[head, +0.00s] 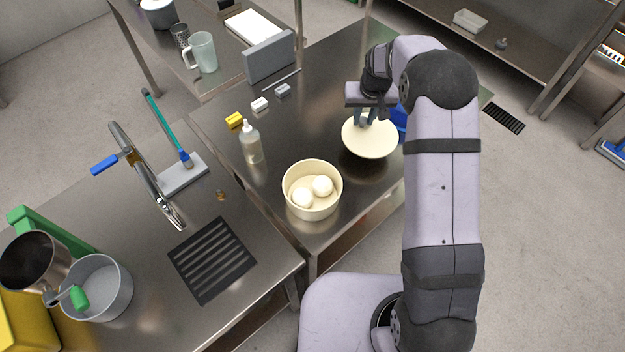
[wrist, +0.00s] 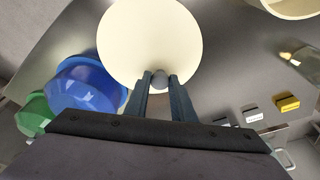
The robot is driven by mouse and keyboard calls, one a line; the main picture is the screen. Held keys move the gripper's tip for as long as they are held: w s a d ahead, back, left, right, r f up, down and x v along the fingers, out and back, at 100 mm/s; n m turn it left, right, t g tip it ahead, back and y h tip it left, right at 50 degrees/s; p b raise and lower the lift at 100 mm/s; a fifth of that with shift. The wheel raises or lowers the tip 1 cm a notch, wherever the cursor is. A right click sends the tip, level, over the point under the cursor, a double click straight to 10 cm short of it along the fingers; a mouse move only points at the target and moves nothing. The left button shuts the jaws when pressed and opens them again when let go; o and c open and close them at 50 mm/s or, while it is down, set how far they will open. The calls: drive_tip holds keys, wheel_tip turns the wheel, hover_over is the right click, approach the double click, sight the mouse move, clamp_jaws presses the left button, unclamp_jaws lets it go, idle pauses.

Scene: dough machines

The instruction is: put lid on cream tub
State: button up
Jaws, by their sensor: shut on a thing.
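The cream tub (head: 312,206) stands upright and uncovered near the front edge of the steel table, with white dough balls (head: 322,186) inside. The cream lid (head: 370,141) is to the right of and behind the tub, apart from it. My gripper (head: 366,119) is over the lid and shut on its knob. In the wrist view my gripper (wrist: 160,82) has both fingertips around the grey knob (wrist: 159,79), with the round lid (wrist: 150,38) beyond. The tub's rim (wrist: 290,12) shows at the top right there. Whether the lid touches the table is unclear.
A squeeze bottle (head: 250,143) stands left of the tub. Small blocks, one yellow (head: 234,119), lie behind the bottle.

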drive_tip(key=shift+r, duration=0.5)
drive_tip(key=shift+a, duration=0.35)
drive_tip(key=s+a+r+n+y+p, duration=0.1)
drive_tip(key=s+a+r+n+p, duration=0.15)
drive_tip(key=a+r, duration=0.55)
drive_tip(key=s+a+r+n+p, duration=0.15)
drive_tip(key=s+a+r, duration=0.3)
drive_tip(key=a, duration=0.45)
drive_tip(key=s+d+f+n, duration=0.1)
drive_tip(key=s+f, duration=0.3)
drive_tip(key=s, duration=0.7)
drive_tip(key=shift+s+d+f, duration=0.3)
drive_tip(key=shift+s+f, duration=0.05)
drive_tip(key=shift+s, duration=0.05)
drive_tip(key=shift+f, duration=0.2)
